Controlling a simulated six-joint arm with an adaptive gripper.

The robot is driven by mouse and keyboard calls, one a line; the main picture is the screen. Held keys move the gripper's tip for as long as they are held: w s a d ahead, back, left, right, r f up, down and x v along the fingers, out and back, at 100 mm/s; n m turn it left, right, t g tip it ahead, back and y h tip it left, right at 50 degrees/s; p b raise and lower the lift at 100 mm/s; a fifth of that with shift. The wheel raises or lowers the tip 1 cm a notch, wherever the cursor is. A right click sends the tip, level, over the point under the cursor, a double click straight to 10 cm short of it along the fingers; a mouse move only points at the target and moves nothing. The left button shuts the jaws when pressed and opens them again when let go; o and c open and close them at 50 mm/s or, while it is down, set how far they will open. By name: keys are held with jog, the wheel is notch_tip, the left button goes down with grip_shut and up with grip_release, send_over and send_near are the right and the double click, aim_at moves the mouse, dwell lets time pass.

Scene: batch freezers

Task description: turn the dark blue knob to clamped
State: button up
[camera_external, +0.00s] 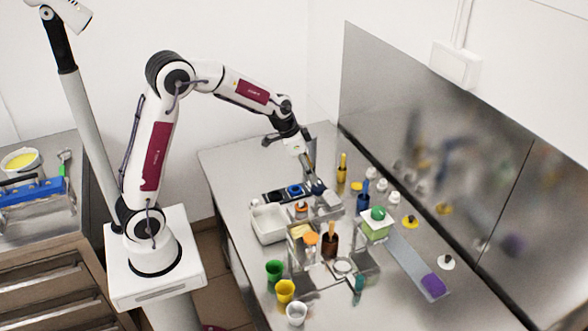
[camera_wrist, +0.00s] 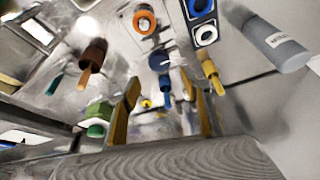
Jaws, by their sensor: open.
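A black panel (camera_external: 278,194) on the steel table carries a round blue part (camera_external: 294,190), the likeliest knob. In the wrist view the panel's blue and white rings (camera_wrist: 204,32) show at the upper right. Its setting cannot be read.
A yellow bottle (camera_external: 341,172) stands behind my gripper. Coloured cups (camera_external: 286,291) line the near edge. A steel wall panel (camera_external: 420,120) rises behind.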

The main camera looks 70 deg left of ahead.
aim_at(318, 187)
jog(key=shift+x, duration=3.75)
jog(key=c, duration=1.1)
